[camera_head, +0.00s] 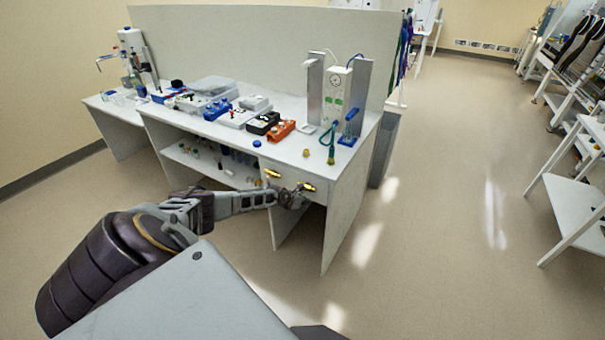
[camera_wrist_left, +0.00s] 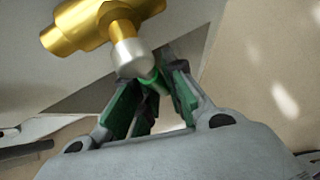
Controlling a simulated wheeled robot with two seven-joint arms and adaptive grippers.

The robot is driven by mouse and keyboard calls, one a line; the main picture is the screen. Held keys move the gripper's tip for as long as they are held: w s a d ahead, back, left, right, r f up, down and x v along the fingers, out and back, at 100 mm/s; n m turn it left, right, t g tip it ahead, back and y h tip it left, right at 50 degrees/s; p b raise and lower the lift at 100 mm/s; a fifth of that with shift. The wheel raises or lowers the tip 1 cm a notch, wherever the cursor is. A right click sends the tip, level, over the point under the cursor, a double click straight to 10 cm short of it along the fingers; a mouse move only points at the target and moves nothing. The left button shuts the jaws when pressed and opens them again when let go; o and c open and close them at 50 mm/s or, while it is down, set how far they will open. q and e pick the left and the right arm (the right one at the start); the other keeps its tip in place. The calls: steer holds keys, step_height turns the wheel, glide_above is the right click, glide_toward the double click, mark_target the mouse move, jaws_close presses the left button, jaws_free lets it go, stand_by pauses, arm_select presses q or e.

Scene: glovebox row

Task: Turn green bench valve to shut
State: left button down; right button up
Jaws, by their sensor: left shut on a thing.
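The bench valve (camera_head: 309,187) has a brass body and sits on the front panel of the white bench, the right one of two. In the left wrist view its brass body (camera_wrist_left: 95,27) and silver stem (camera_wrist_left: 130,52) fill the top left. A small bright green part, likely its handle (camera_wrist_left: 151,77), shows below the stem, between the fingers. My left gripper (camera_head: 296,192) reaches up to this valve from the left. In the wrist view its green-padded fingers (camera_wrist_left: 158,84) close around the handle, hiding most of it. My right gripper is not in view.
A second brass valve (camera_head: 271,173) is close to the left of my gripper. The bench top (camera_head: 300,150) carries several instruments, including an orange box (camera_head: 281,131) and a tall white unit (camera_head: 337,95). A grey bin (camera_head: 382,150) stands right of the bench.

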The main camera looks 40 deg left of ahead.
arm_select(q)
steer(key=shift+s+f, duration=0.1)
steer(key=c, duration=1.5)
jaws_free()
steer(key=shift+o, duration=0.2)
steer(key=shift+a+r, duration=0.1)
steer(key=shift+r, duration=0.15)
steer(key=v, duration=1.1)
steer(key=shift+s, duration=0.25)
